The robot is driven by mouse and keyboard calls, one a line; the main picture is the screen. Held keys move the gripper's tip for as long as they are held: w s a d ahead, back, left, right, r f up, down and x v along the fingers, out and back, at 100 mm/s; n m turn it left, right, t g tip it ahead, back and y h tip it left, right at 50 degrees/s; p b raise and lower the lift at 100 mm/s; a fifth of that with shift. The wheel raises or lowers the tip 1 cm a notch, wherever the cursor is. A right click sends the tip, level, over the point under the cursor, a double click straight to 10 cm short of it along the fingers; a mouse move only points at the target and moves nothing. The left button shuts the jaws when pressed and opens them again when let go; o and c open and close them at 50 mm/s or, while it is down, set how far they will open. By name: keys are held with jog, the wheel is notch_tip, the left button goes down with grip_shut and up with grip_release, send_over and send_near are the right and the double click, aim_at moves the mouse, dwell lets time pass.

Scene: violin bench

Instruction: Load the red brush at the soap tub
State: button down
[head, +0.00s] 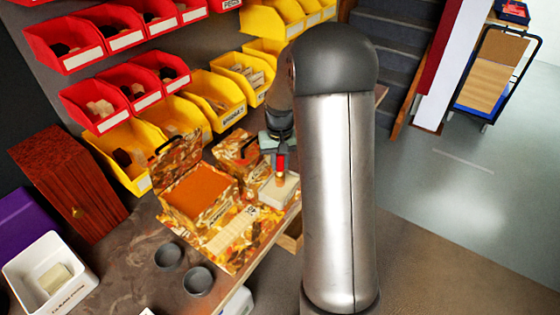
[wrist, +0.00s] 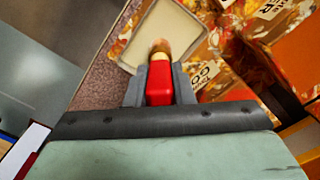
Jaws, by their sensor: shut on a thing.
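My gripper (head: 280,152) is shut on the red brush (wrist: 159,84), and both also show in the wrist view. The brush points away from my gripper, with its tan tip (wrist: 160,48) at the far end. In the head view the red brush (head: 281,164) hangs below my gripper, tip down. The soap tub (wrist: 168,22) is a pale, shallow, rectangular tub with a cream inside. The tip overlaps the tub's near part in the wrist view. In the head view the tip appears over the tub (head: 279,191). I cannot tell whether it touches the cream.
Orange-patterned boxes (head: 196,199) stand on the bench left of the tub. Two grey cups (head: 198,280) sit at the front edge, near a white bin (head: 49,274). Red and yellow bins (head: 217,97) line the wall behind.

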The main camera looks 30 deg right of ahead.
jog(key=shift+f+b, duration=0.3)
jog(key=shift+f, duration=0.2)
dwell(1.1)
jog(key=shift+s, duration=0.1)
jog(key=shift+r+p, duration=2.4)
jog(key=shift+r, duration=1.2)
